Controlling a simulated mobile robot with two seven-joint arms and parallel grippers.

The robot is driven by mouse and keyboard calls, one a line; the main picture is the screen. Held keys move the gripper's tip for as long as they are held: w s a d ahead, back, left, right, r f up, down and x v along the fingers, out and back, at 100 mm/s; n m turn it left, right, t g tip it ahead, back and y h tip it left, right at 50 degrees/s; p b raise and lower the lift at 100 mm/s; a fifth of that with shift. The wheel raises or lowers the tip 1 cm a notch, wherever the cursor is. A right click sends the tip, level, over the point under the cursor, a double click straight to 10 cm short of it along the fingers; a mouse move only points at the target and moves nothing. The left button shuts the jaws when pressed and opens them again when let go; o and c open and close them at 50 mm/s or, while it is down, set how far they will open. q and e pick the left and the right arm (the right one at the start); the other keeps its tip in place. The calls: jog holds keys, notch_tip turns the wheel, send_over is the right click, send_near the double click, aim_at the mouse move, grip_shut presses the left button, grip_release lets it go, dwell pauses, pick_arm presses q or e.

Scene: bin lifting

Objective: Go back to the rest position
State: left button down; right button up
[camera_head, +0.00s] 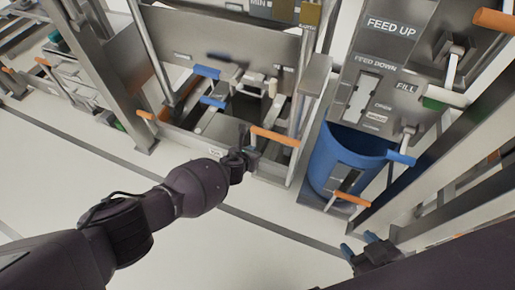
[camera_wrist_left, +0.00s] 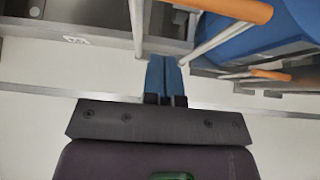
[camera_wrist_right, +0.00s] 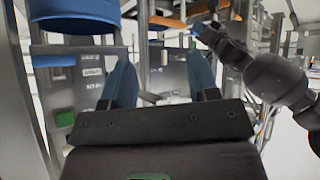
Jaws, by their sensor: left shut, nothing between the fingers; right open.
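My left arm reaches in from the left in the head view, and its gripper (camera_head: 243,140) is in front of the steel machine, near an orange handle. In the left wrist view its blue fingers (camera_wrist_left: 164,72) are together with nothing between them. My right gripper (camera_head: 358,246) is at the lower right of the head view, below the blue bin. In the right wrist view its blue fingers (camera_wrist_right: 162,78) stand wide apart and empty. The blue bin (camera_head: 325,160) stands in the machine's right bay, apart from both grippers.
The steel machine (camera_head: 225,40) has orange handles (camera_head: 275,137) and blue handles close to my left gripper. A labelled control panel (camera_head: 385,60) is above the bin. Steel rails (camera_head: 450,215) run close to my right gripper. Pale floor (camera_head: 60,170) is open at the left.

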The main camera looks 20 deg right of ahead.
pick_arm(q)
jog(key=p+v, duration=0.2)
jog(key=v, duration=0.3)
jog(key=shift+s+p, duration=0.1)
jog(key=shift+p, duration=0.25)
